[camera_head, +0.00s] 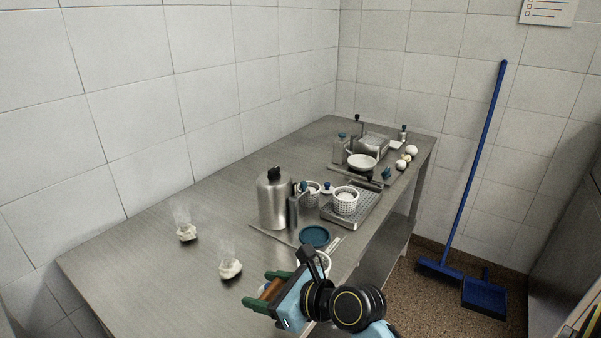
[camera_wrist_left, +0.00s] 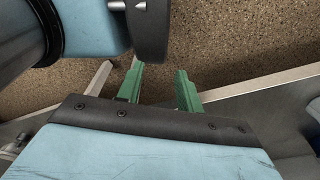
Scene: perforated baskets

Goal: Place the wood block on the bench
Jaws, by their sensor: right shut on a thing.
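The brown wood block (camera_head: 271,288) shows between the green fingers of my right gripper (camera_head: 267,290), low in the head view. The gripper is shut on it over the near part of the steel bench (camera_head: 130,275). The fingers partly hide the block, and I cannot tell whether it touches the bench top. My left gripper (camera_wrist_left: 159,92) shows in the left wrist view with its green fingers apart and nothing between them. It points toward the speckled floor and a metal edge.
Two whitish lumps in clear wrapping (camera_head: 186,232) (camera_head: 230,268) lie left of my right gripper. A metal canister (camera_head: 272,202), a teal disc (camera_head: 314,236) and white perforated baskets (camera_head: 345,201) stand beyond it. The bench's left side is bare. A blue broom (camera_head: 476,165) leans on the wall.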

